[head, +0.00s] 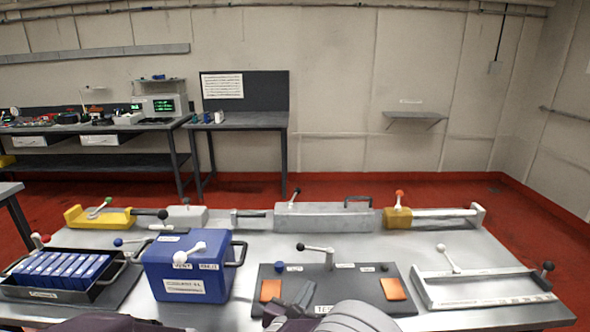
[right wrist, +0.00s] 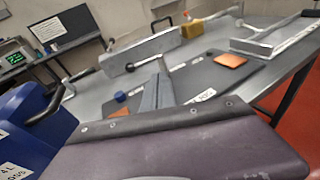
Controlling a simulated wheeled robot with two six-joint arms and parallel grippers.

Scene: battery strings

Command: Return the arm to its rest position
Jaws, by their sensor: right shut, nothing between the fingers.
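My right gripper (head: 300,297) is at the bottom middle of the head view, above the near part of the dark test mat (head: 350,283). Its fingers are shut and hold nothing. In the right wrist view the grey fingers (right wrist: 159,86) point toward the mat, and my purple arm cover fills the lower part. My left gripper is not in view; a purple part of me shows at the bottom left of the head view.
A blue box (head: 187,265) with a white-knobbed lever stands left of the mat. A black tray (head: 15,285) of blue batteries is at far left, a metal frame (head: 485,303) at right. Yellow and grey fixtures (head: 325,217) line the table's back. Orange pads (head: 393,289) lie on the mat.

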